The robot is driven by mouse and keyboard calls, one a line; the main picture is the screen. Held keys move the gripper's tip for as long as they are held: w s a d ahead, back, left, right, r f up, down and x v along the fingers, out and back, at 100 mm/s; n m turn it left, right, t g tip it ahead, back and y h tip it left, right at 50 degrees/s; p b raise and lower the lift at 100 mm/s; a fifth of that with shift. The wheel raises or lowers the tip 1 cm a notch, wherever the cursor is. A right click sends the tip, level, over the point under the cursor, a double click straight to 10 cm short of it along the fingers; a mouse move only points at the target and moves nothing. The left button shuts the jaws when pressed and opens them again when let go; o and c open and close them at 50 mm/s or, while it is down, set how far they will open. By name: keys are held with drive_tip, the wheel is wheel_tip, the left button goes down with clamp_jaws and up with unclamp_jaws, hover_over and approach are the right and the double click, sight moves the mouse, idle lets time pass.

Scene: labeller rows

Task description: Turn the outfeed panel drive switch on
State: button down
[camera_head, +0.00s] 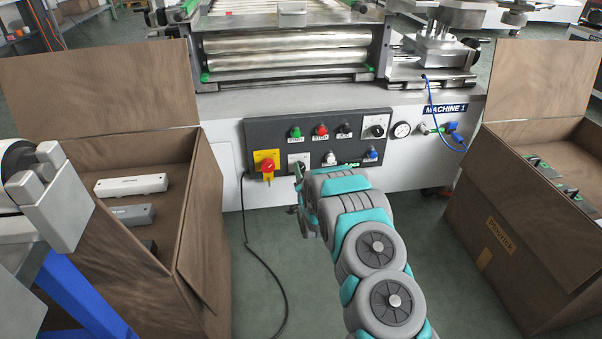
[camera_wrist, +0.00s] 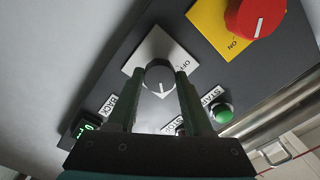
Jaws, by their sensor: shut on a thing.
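The dark outfeed panel (camera_head: 320,139) is on the front of the machine. In the wrist view a dark round drive switch (camera_wrist: 160,72) sits on a white square plate (camera_wrist: 150,45), with an OFF label at the plate's right side. The switch's white pointer line points down the picture, toward my gripper's palm and away from the OFF label. My gripper (camera_wrist: 164,80) is shut on the switch, one finger at each side. In the head view my gripper (camera_head: 300,173) is at the panel's lower left and hides most of the switch.
A red knob on a yellow plate (camera_head: 267,165) is just left of my gripper. A green button (camera_head: 296,132), a red button (camera_head: 321,130) and another black switch (camera_head: 376,131) are above. Open brown boxes stand left (camera_head: 204,225) and right (camera_head: 520,215). A black cable hangs to the floor.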

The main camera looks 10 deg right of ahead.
drive_tip(key=shift+m, duration=0.6)
drive_tip(key=shift+c, duration=1.5)
unclamp_jaws()
drive_tip(key=shift+s, duration=0.1)
drive_tip(key=s, duration=0.7)
drive_tip(key=shift+s+b, duration=0.3)
drive_tip(key=shift+b, duration=0.1)
